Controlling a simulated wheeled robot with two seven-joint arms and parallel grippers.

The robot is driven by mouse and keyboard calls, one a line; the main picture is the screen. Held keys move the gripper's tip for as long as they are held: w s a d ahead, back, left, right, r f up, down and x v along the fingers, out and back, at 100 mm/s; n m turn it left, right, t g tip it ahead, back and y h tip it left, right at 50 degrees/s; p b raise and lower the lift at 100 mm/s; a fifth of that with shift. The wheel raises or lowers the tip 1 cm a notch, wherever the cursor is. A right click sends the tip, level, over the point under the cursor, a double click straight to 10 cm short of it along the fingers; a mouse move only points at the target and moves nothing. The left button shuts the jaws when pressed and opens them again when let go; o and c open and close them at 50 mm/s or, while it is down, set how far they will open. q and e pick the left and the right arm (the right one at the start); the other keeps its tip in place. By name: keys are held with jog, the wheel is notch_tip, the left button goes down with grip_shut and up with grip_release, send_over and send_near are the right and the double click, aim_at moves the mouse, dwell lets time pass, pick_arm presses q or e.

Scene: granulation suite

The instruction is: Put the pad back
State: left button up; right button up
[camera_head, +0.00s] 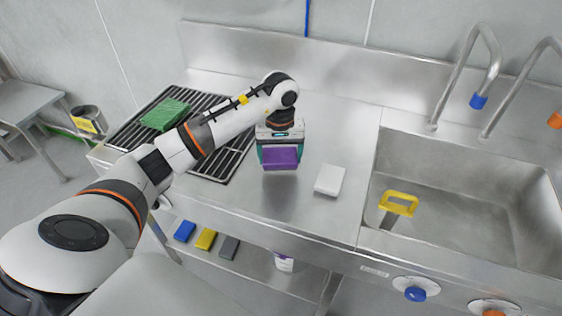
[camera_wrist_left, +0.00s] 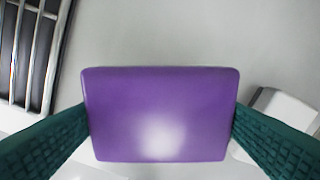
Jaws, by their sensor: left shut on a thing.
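A purple pad (camera_head: 281,158) is held by my left gripper (camera_head: 279,155) over the steel counter, left of a white pad. In the left wrist view the purple pad (camera_wrist_left: 160,113) fills the middle, with the green fingers (camera_wrist_left: 160,135) pressed against its left and right sides. The pad appears to be above the counter; the exact gap is hard to tell. A green pad (camera_head: 165,114) lies on the black slatted rack (camera_head: 217,166) at the left. The white pad (camera_head: 329,180) lies on the bare counter. My right gripper is not in view.
Blue (camera_head: 185,231), yellow (camera_head: 205,239) and grey (camera_head: 229,247) pads lie on the lower shelf. The counter (camera_head: 340,135) behind the white pad is clear.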

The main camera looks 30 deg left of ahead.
aim_at(281, 155)
pick_arm(q)
jog(key=shift+w+f, duration=0.1)
jog(key=shift+f, duration=0.3)
notch_tip(281, 155, down, 2)
jog(key=shift+f+p, duration=0.2)
jog(key=shift+p, duration=0.2)
jog(key=shift+f, duration=0.45)
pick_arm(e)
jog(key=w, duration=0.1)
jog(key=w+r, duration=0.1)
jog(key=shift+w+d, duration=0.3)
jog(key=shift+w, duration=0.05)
